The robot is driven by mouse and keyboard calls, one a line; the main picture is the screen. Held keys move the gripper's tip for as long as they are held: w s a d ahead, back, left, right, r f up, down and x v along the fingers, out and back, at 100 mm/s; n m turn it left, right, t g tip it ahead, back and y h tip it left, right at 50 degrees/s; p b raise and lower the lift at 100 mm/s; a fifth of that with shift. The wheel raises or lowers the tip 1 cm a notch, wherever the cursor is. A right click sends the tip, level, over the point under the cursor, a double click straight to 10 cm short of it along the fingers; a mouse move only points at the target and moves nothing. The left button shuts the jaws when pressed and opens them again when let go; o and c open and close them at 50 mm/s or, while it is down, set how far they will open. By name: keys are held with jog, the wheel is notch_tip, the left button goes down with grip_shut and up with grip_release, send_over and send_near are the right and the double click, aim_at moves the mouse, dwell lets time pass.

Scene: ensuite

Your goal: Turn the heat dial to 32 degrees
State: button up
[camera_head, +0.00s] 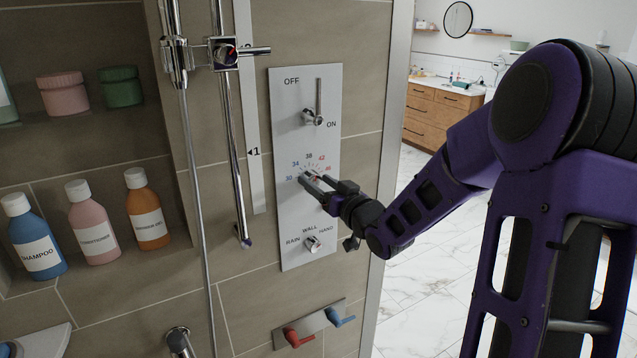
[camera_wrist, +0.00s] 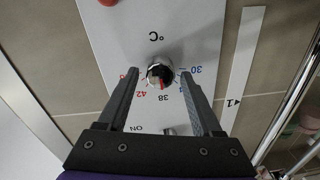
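The heat dial (camera_wrist: 160,72) is a small round silver knob with a dark face and a red mark. It sits on the pale control panel (camera_head: 287,222); in the wrist view the panel appears upside down. The red mark points close to the 38 label. Blue 30 and 34 labels and red 42 and 46 labels lie along the scale in the head view. My gripper (camera_wrist: 159,76) is open, with one finger on each side of the dial and visible gaps. In the head view my gripper (camera_head: 314,182) covers most of the dial.
An OFF/ON lever (camera_head: 313,115) is above the dial, and a RAIN/WALL/HAND knob (camera_head: 312,243) is below. A shower rail and hose (camera_head: 233,130) run left of the panel. Bottles (camera_head: 92,222) stand in a niche farther left. Red and blue levers (camera_head: 297,337) are below.

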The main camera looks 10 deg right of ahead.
grip_shut()
jog(key=shift+f+n+b, duration=0.1)
jog(key=shift+n+b, duration=0.3)
jog(key=shift+b, duration=0.15)
jog(key=shift+f+n+b, duration=0.1)
jog(key=shift+n+b, duration=0.8)
jog(key=shift+b, duration=0.35)
jog(key=n+b, duration=0.3)
jog(key=b, duration=0.1)
jog(key=shift+a+n, duration=0.15)
jog(key=shift+n, duration=0.15)
jog(key=shift+n+b, duration=0.85)
jog(key=shift+n, duration=0.35)
jog(key=shift+r+n, duration=0.2)
jog(key=shift+n, duration=1.2)
